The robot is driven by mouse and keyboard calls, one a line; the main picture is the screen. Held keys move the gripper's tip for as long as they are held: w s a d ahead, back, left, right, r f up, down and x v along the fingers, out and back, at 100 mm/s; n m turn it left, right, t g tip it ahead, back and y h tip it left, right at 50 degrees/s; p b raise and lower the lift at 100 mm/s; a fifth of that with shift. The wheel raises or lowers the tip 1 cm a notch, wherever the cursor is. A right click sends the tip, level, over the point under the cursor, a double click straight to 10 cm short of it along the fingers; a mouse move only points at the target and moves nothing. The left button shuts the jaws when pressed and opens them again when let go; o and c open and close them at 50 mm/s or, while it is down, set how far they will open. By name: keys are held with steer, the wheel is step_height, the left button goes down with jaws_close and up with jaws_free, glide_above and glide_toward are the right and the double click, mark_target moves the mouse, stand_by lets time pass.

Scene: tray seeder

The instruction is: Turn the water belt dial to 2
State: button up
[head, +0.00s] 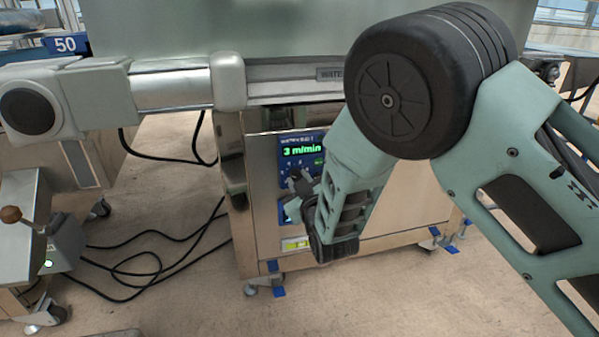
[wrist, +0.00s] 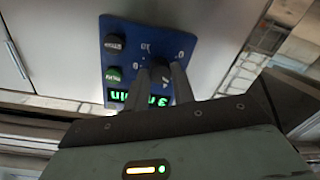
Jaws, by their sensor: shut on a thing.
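The blue control panel (head: 287,140) is on the metal front of the machine, and its green display (head: 301,150) reads 3 m/min. In the wrist view the panel (wrist: 133,33) appears upside down, with the display (wrist: 135,99) partly hidden by a finger. The black dial (wrist: 160,68) has small numerals around it. My gripper (wrist: 161,80) is shut on the dial, one finger on each side. The dial's pointer cannot be made out.
A black button (wrist: 114,42) and a green button (wrist: 113,75) sit beside the dial. A rail with a partly hidden label (head: 332,74) runs above the panel. Black cables (head: 150,262) lie on the floor at left. A lever box (head: 62,242) stands far left.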

steer(key=shift+n+p, duration=1.45)
steer(key=shift+n, duration=0.45)
steer(key=o, duration=1)
steer(key=shift+s, duration=0.15)
steer(key=shift+s+d+r+p, duration=0.1)
steer(key=shift+s+p, duration=0.2)
steer(key=shift+s, duration=0.05)
steer(key=p+v, duration=0.4)
steer(key=v, duration=1.2)
steer(key=shift+s, duration=0.25)
steer(key=shift+d, duration=0.1)
